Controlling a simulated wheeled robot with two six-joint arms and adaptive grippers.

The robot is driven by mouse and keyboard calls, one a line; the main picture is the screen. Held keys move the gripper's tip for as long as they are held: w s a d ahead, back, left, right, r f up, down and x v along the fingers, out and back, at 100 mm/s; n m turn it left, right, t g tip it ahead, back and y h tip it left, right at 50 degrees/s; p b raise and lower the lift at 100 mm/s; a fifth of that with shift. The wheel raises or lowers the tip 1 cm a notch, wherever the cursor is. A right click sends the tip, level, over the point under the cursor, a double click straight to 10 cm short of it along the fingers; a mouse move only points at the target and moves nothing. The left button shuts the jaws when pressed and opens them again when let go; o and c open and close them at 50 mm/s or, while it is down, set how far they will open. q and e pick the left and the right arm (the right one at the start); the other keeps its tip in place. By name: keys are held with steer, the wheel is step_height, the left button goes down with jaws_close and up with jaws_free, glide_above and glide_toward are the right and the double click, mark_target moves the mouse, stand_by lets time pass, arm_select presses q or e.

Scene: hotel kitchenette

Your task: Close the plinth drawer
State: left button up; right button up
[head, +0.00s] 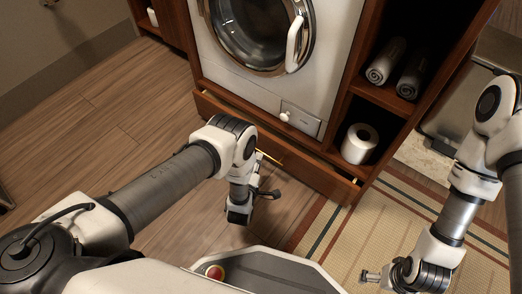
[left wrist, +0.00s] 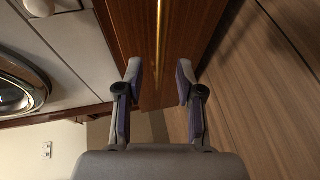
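The plinth drawer (head: 315,175) is a long brown wooden front under the washing machine. It stands a little out from the cabinet, with a narrow gap along its top edge. A thin brass handle strip (head: 268,157) runs along the front, partly hidden by my left arm. My left gripper (head: 252,205) is in front of the drawer, pointing down. In the left wrist view its two fingers (left wrist: 158,80) are apart and empty, with the brass strip (left wrist: 158,35) seen between them. I cannot tell whether they touch the drawer. My right gripper (head: 383,274) is over the striped rug, away from the drawer.
A white washing machine (head: 275,50) stands above the drawer. Open shelves on its right hold rolled grey towels (head: 398,65) and a paper roll (head: 359,143). A striped rug (head: 350,235) lies at the right. The wooden floor (head: 110,130) at the left is clear.

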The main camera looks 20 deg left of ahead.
mark_target(261, 151)
arm_select(q)
steer(key=b+x, duration=0.2)
steer(key=x, duration=0.3)
steer(key=shift+w+a+f+b, duration=0.1)
steer(key=shift+w+f+b, duration=0.1)
steer(key=shift+w+b, duration=0.1)
steer(key=shift+r, duration=0.1)
arm_select(e)
step_height(261, 151, down, 3)
steer(key=shift+w+f, duration=0.1)
arm_select(q)
steer(key=shift+c, duration=0.3)
